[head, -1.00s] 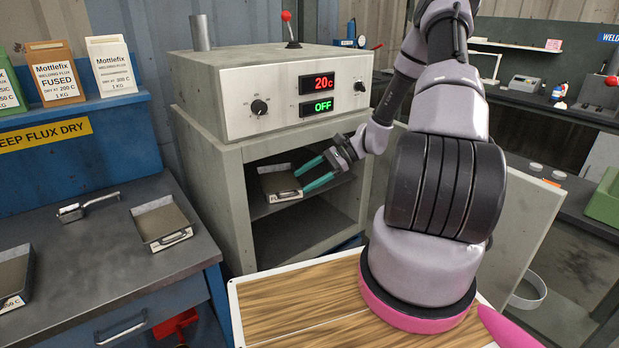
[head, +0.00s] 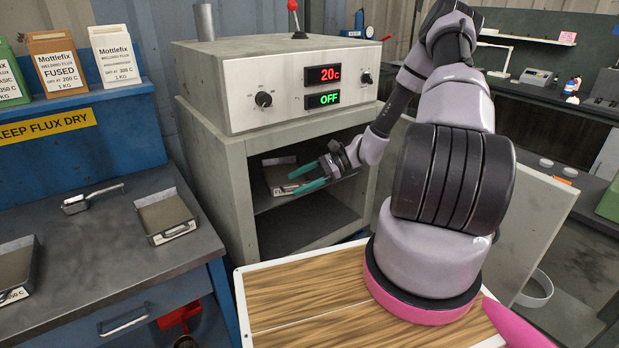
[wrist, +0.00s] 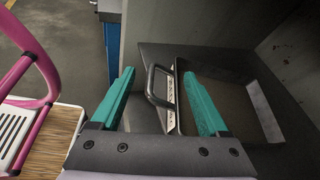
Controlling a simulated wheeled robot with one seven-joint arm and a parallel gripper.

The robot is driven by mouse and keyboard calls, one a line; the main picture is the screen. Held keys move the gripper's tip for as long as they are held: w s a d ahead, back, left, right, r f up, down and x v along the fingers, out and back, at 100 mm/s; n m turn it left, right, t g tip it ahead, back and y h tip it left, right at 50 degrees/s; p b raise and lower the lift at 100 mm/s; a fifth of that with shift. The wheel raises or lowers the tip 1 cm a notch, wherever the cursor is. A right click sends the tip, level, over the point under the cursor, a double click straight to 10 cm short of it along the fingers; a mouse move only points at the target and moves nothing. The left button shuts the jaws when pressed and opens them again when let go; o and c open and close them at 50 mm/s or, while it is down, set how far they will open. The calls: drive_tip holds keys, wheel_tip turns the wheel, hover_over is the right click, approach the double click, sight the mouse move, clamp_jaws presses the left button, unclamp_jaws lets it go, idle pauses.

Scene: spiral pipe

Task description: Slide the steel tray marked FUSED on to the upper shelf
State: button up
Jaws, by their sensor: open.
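A shallow steel tray (head: 275,176) lies on the upper shelf (head: 263,207) inside the open oven. In the wrist view the tray (wrist: 232,98) shows its raised handle (wrist: 151,84) and a label (wrist: 172,101) on its front, too small to read. My gripper (head: 294,183) is at the tray's front end with its green fingers pointing into the oven. In the wrist view my gripper (wrist: 159,74) is open, with one finger on each side of the handle and a gap to the left finger. The right finger overlaps the tray in view; contact cannot be told.
The oven (head: 290,85) reads 20c and OFF. Another tray (head: 165,215) and a brush-like tool (head: 92,200) lie on the bench at left. A further tray (head: 15,262) is at the left edge. Oven walls and the shelf bound the gripper closely.

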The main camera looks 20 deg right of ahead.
drive_tip(key=shift+x, duration=1.7)
clamp_jaws()
drive_tip(key=shift+d, duration=0.1)
